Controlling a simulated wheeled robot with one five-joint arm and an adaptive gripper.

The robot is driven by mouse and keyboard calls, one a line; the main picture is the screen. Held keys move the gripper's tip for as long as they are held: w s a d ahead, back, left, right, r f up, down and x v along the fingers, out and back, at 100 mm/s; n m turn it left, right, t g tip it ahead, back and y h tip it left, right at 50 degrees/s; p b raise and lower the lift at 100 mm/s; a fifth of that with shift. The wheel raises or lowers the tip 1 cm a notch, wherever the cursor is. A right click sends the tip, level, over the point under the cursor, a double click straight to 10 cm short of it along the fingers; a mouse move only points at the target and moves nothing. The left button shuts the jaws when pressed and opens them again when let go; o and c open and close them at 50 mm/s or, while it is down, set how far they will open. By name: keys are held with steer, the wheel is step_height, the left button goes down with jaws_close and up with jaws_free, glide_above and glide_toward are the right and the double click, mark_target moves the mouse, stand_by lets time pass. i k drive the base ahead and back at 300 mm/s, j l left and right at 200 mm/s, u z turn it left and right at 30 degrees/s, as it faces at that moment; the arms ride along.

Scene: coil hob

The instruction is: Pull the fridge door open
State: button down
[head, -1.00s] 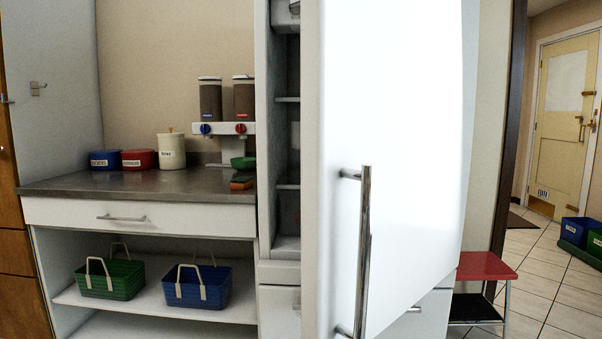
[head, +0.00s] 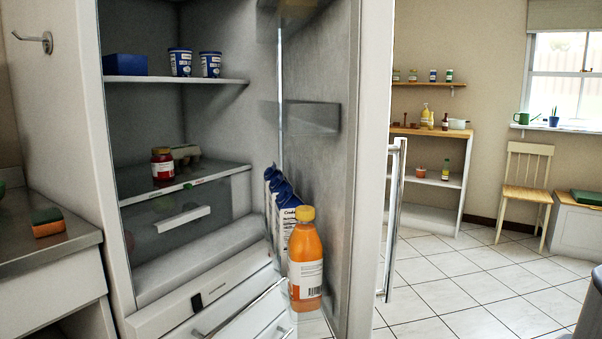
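The fridge door (head: 372,180) stands swung wide open at the right side of the fridge (head: 115,170), and I see its inner face and its edge. Its long metal handle (head: 388,225) shows beyond the door edge, on the outer side. An orange juice bottle (head: 306,265) and several blue and white cartons (head: 282,205) stand at the lower part of the door's inner side. The fridge interior is exposed, with shelves (head: 180,80) holding blue tubs (head: 180,62) and a red jar (head: 162,163). My gripper is not in view, and nothing is seen touching the handle.
A counter with a sponge (head: 46,222) is close at the left. Drawers (head: 245,315) lie below the fridge compartment. Right of the door is open tiled floor (head: 450,290), with a shelf unit (head: 435,190) and a wooden chair (head: 524,185) farther back. A dark grey shape at the lower right edge is unclear.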

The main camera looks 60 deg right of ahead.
mark_target(334, 120)
steer(key=i+j+z, duration=0.15)
steer(key=j+z, duration=0.15)
steer(key=i+j+z, duration=0.25)
steer(key=j, duration=0.25)
steer(key=j+z, duration=0.3)
steer(key=k+j, duration=0.05)
